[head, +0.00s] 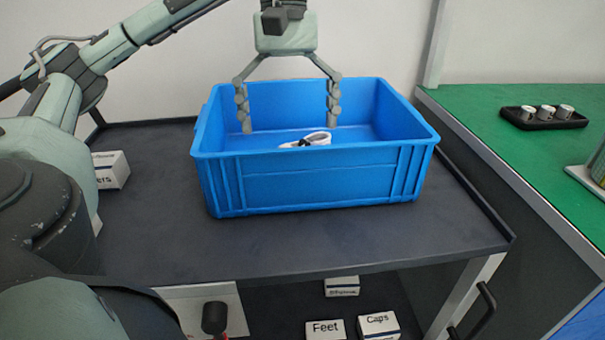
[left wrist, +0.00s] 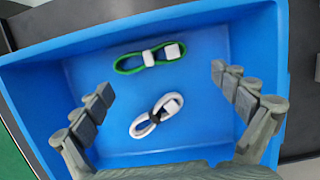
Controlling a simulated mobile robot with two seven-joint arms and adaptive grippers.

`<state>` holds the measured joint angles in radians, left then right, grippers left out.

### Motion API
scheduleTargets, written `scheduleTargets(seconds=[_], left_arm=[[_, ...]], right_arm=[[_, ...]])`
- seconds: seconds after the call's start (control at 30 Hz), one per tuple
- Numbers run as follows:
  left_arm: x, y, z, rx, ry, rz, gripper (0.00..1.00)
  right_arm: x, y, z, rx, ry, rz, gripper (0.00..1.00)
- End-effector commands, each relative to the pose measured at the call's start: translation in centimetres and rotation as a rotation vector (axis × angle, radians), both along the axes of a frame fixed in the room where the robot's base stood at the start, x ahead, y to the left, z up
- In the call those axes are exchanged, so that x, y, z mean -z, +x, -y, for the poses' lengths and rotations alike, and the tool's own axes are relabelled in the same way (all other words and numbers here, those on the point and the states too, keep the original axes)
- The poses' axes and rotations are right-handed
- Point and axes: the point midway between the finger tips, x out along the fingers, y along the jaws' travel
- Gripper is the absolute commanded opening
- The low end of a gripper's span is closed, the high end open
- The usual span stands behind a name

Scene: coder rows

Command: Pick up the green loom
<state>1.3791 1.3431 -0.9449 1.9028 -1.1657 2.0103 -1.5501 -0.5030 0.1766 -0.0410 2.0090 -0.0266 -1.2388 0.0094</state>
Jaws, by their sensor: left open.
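The green loom (left wrist: 149,58) is a coiled green cable with white parts, lying on the floor of the blue crate (head: 310,190). It shows in the left wrist view, near the crate wall at the top of that picture. In the head view I cannot make it out. A white coiled cable (left wrist: 156,116) lies apart from it in the same crate and shows in the head view too (head: 308,140). My left gripper (head: 288,125) is open and empty, pointing down into the crate, its fingers spread wide. In the left wrist view its fingers (left wrist: 168,92) stand either side of the white cable. My right gripper is not in view.
The crate stands on a dark cart top (head: 330,240) with raised edges. A white labelled box (head: 112,170) is left of the crate. More labelled boxes (head: 378,325) are on the shelf below. A green bench (head: 480,110) with a black tray (head: 542,118) is at right.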

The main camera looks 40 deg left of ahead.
Motion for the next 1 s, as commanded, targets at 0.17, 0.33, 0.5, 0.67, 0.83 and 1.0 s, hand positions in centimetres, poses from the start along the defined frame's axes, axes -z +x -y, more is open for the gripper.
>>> scheduleTargets(seconds=[0.17,0.33,0.5,0.67,0.83,1.0], left_arm=[[1.9,-0.3,0.3,0.002,0.002,-0.002,0.98],[2.3,-0.4,0.4,0.000,0.001,-0.002,0.98],[4.2,-0.8,0.8,0.000,0.002,-0.005,0.98],[6.4,-1.1,1.3,0.000,0.001,-0.002,0.98],[7.2,-1.3,1.5,-0.001,-0.001,-0.001,0.98],[7.2,-1.3,1.5,-0.001,-0.001,-0.001,0.96]], right_arm=[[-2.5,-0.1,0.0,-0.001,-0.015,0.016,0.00],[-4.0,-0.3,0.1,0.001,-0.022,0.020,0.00],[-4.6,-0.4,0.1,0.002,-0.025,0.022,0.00],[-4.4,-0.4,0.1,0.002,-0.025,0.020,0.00],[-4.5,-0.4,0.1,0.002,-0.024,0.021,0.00],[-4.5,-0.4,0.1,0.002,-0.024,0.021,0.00]])
